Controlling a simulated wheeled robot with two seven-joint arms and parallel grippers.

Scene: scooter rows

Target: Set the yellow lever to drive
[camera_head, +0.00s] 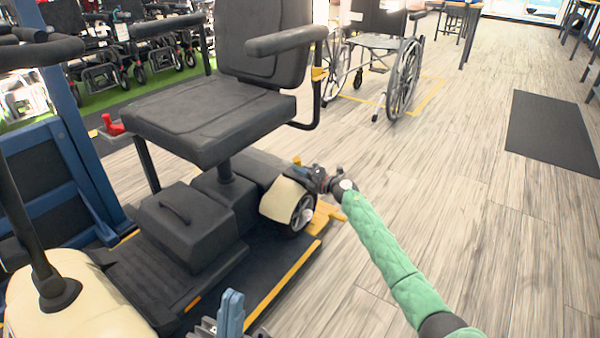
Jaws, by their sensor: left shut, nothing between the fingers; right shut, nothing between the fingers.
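A mobility scooter with a black seat (205,115) stands on a dark platform. A small yellow-orange piece (297,161), which looks like the yellow lever, shows at the scooter's rear, above the wheel. My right arm, in a green sleeve, reaches in from the lower right. Its gripper (301,171) is shut and empty, at or just below the yellow piece; I cannot tell whether they touch. The lever's setting and any drive marking are too small to read. My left gripper (231,308) is shut and empty at the bottom edge, its blue fingers pointing up, apart from the scooter.
The platform has a yellow edge (284,293), and a yellow part sticks out by the rear wheel (302,213). The armrest (287,41) hangs above. A wheelchair (402,80) stands behind. A blue frame (82,150) is at left. The wooden floor at right is clear, with a dark mat (551,130).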

